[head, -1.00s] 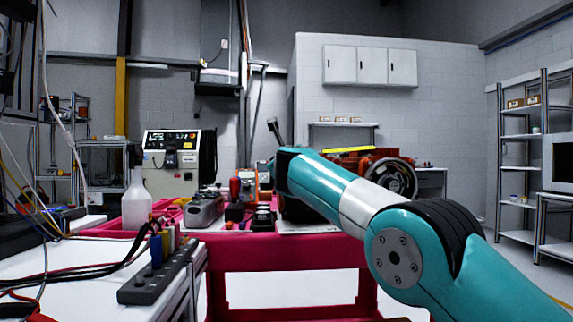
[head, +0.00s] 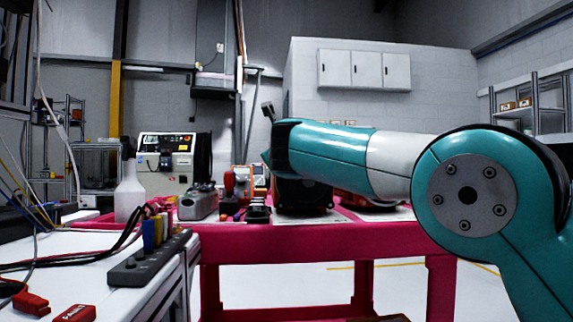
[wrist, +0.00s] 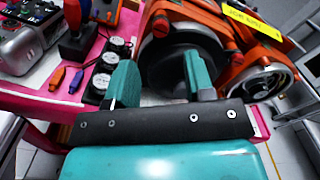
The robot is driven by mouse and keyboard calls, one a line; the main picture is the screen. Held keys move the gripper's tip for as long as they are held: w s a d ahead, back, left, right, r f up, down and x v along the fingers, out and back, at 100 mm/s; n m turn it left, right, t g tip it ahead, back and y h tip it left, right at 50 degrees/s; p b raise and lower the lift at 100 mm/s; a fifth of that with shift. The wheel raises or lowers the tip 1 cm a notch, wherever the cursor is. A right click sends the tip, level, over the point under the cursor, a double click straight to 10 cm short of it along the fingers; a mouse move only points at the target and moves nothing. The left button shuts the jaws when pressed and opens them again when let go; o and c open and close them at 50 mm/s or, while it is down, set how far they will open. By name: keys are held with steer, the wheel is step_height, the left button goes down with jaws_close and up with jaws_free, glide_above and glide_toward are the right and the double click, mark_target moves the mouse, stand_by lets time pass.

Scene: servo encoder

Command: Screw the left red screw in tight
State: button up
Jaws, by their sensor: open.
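An orange servo unit (wrist: 207,17) with a dark round face (wrist: 180,60) lies ahead of my gripper in the wrist view. A red screw head (wrist: 160,27) shows on its left side, beyond and between my fingertips. A second red spot, likely the right screw (wrist: 237,58), shows right of the dark face. My gripper (wrist: 163,68) is open, its teal fingers spread, with nothing held between them; the screw appears apart from both. In the head view my arm covers most of the servo unit, and its screws and my fingertips cannot be made out.
The red-framed bench (head: 320,242) carries a grey device (head: 197,204), a red-handled tool (wrist: 72,22) and several black gauges (wrist: 113,48) left of the servo. A white table (head: 120,262) with cables stands at front left.

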steer(key=s+b, duration=0.1)
steer(key=s, duration=0.9)
steer(key=shift+s, duration=0.2)
steer(key=s+d+f+n+g+y, duration=0.25)
steer(key=s+f+n+g, duration=0.2)
steer(key=f+n, duration=0.45)
steer(key=s+d+f+n+g+y, duration=0.1)
steer(key=s+d+f+n+g, duration=0.25)
steer(key=s+f+n, duration=0.4)
steer(key=s+d+f+n+g, duration=0.1)
steer(key=s+f+n+g, duration=0.25)
steer(key=s+n, duration=0.3)
steer(key=s+d+f+n+g+p, duration=0.1)
steer(key=s+f+n+g, duration=0.2)
steer(key=s+f+n, duration=0.4)
steer(key=s+d+f+n+g, duration=0.1)
steer(key=s+f+n+g, duration=0.3)
steer(key=s, duration=0.5)
step_height(320, 180, up, 39)
steer(key=s+n+p, duration=0.1)
steer(key=n+p, duration=0.1)
steer(key=p, duration=3.6)
steer(key=shift+s+d+y, duration=0.3)
steer(key=shift+s+y, duration=0.05)
steer(key=shift+s, duration=0.05)
steer(key=shift+t, duration=0.25)
